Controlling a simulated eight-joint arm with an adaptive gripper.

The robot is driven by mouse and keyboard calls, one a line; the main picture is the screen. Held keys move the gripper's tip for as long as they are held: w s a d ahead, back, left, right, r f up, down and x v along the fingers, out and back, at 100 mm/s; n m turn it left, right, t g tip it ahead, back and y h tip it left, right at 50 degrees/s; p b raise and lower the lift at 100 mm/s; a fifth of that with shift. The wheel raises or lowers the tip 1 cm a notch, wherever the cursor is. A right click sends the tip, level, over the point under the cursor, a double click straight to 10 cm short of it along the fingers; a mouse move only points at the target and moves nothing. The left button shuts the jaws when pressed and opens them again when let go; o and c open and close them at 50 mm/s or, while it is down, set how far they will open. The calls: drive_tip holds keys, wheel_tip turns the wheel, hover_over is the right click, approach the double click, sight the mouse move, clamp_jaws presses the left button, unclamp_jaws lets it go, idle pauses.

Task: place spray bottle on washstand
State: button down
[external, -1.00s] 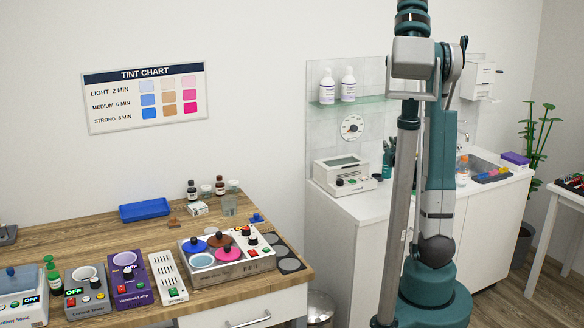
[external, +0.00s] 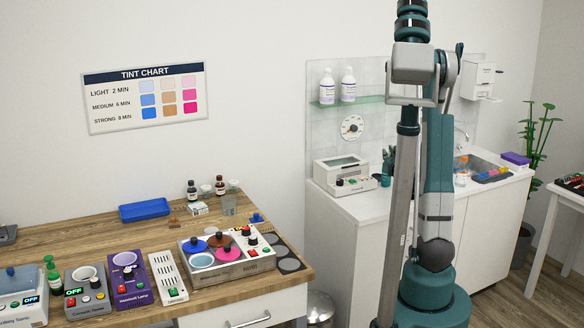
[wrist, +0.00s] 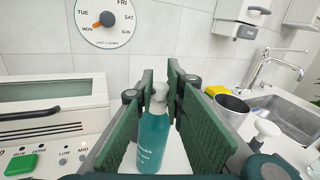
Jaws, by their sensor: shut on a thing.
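The spray bottle (wrist: 152,140) is teal with a pale grey head. It stands upright between the green pads of my gripper (wrist: 160,82) in the wrist view. My gripper is shut on it. White counter of the washstand (external: 340,208) shows around the bottle's lower part; I cannot tell whether its base touches the counter. In the external view my arm covers most of this spot, and only a small teal shape shows left of the arm, too small to tell bottle from gripper.
A white steriliser-like box (external: 343,172) stands left of the gripper. A dark-rimmed cup (wrist: 231,108), a white pump top (wrist: 267,130) and the sink (wrist: 282,113) are to the right. A glass shelf (external: 347,102) with two white bottles hangs above the counter.

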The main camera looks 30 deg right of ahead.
drive_tip(key=shift+f, duration=0.25)
drive_tip(key=c, duration=2.4)
unclamp_jaws()
drive_tip(key=shift+r, duration=0.25)
drive_tip(key=v, duration=1.2)
drive_tip(key=shift+p, duration=0.35)
